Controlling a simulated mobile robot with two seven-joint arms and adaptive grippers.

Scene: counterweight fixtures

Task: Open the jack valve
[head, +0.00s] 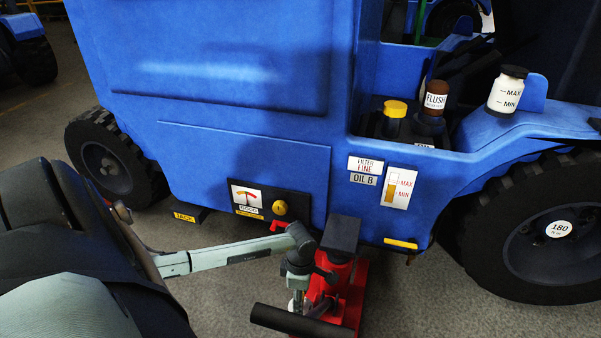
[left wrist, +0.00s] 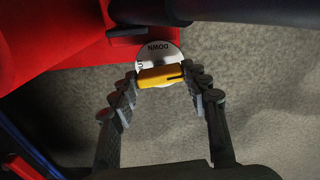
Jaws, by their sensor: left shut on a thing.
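The red jack (head: 351,300) stands on the floor beside the blue vehicle, with a black block (head: 341,236) on top and a black bar (head: 300,322) in front. In the left wrist view, the jack's valve is a yellow handle (left wrist: 160,76) on a white dial (left wrist: 158,52). The dial reads "DOWN" upside down, with another word partly covered. My left gripper (left wrist: 162,82) is shut on the yellow handle, one finger at each end. In the head view, my left gripper (head: 299,300) is low at the jack's left side, and the handle is hidden. My right gripper is not in view.
The blue vehicle (head: 240,110) fills the background, with wheels at left and right. A panel (head: 270,202) with a gauge and yellow knob is just above my left wrist. Bottles (head: 508,90) stand on the vehicle at right. Open floor shows right of the jack.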

